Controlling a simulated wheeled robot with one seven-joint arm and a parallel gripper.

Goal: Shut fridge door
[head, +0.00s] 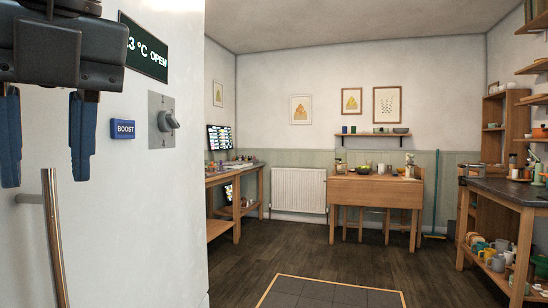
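The fridge door (150,220) is a large white panel filling the left of the head view. It carries a dark display (143,48) reading "3 °C OPEN", partly hidden by my gripper, a blue BOOST button (123,130) and a grey knob (163,121). A vertical metal handle (54,235) is at the lower left. My gripper (46,180) is at the upper left, in front of the door and above the handle in the picture. Its two blue fingers point down, spread apart with nothing between them. Whether it touches the door cannot be told. The fridge interior is not in view.
A wooden table (375,191) stands by the far wall beside a white radiator (298,192). A workbench (250,168) is beyond the door's right edge. A dark-topped counter (500,189) stands at right. The dark wooden floor (350,262) between them is clear, with a framed grey floor panel (330,293) in front.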

